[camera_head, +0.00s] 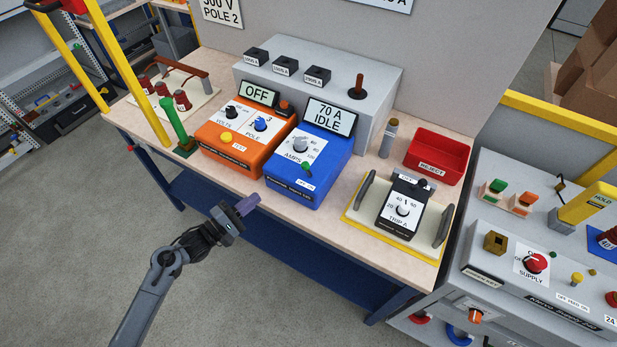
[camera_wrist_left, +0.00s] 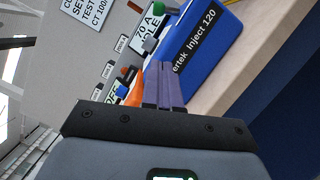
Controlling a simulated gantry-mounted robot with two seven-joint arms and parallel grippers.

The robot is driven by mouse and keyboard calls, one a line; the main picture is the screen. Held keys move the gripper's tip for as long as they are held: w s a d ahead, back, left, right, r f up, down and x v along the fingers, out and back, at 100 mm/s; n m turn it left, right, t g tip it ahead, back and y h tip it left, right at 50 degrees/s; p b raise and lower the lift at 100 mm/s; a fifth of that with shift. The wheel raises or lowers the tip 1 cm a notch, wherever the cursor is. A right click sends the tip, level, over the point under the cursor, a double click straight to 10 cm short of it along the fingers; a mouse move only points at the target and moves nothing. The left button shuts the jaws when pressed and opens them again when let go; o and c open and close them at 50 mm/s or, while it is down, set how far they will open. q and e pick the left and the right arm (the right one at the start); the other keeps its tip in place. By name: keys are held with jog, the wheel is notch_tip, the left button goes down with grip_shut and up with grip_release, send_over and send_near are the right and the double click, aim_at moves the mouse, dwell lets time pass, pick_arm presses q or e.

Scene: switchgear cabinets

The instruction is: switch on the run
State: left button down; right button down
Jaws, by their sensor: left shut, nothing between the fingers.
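The blue injector box (camera_head: 340,166) stands on the bench, and its display (camera_head: 330,117) reads "70 A IDLE". Its grey AMPS knob (camera_head: 300,144) sits on the sloped panel. A small green-tipped lever (camera_head: 306,166) stands near the panel's front edge by an off/on label (camera_head: 305,184). My left gripper (camera_head: 248,204) is shut and empty, in front of the bench edge, below and left of the blue box and apart from it. In the left wrist view, the purple fingers (camera_wrist_left: 165,85) are together, with the blue box (camera_wrist_left: 210,42) beyond them. My right gripper is out of view.
An orange box (camera_head: 215,150) with an "OFF" display stands left of the blue box. A grey case (camera_head: 375,82) is behind both. A trip unit (camera_head: 402,208) with handles and a red reject bin (camera_head: 446,150) are to the right. Open floor lies in front.

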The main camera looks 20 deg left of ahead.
aim_at(291, 179)
pick_arm(q)
jog(key=shift+w+a+r+b, duration=0.15)
jog(key=shift+w+r+b, duration=0.25)
jog(key=shift+w, duration=0.2)
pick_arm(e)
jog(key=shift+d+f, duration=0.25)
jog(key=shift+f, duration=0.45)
pick_arm(q)
jog(key=x, duration=0.7)
jog(key=d+r+x, duration=0.1)
jog(key=x, duration=0.3)
jog(key=shift+s+d+r, duration=0.1)
jog(key=shift+s+d, duration=0.05)
jog(key=shift+d, duration=0.1)
jog(key=shift+d+r, duration=0.2)
jog(key=shift+d, duration=0.65)
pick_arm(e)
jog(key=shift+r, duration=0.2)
pick_arm(q)
jog(key=shift+p, duration=0.35)
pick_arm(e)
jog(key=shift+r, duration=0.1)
